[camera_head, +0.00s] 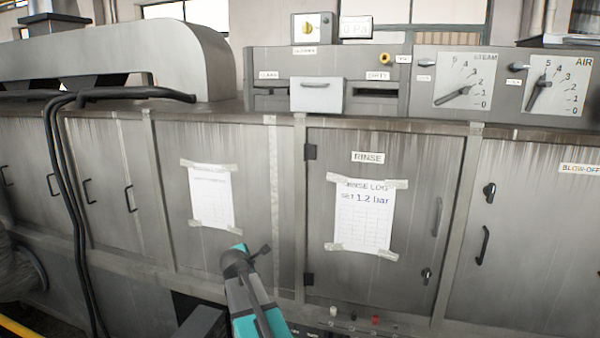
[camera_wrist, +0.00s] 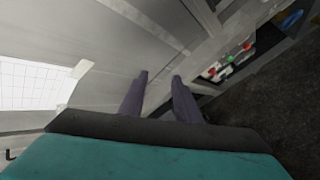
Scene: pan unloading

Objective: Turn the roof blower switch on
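The knob's exact setting is hard to tell. My gripper (camera_head: 253,252) is low in front of the grey cabinet panels, well below the knob box and apart from it. In the wrist view my gripper (camera_wrist: 159,76) has its two fingers apart with nothing between them. The knob is not in the wrist view.
A control panel has a lidded slot box (camera_head: 317,95), a STEAM gauge (camera_head: 466,80) and an AIR gauge (camera_head: 556,85). The RINSE door (camera_head: 400,270) carries a taped log sheet (camera_head: 364,215). Black hoses (camera_head: 70,200) hang at left. Small coloured items (camera_wrist: 228,62) show low down.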

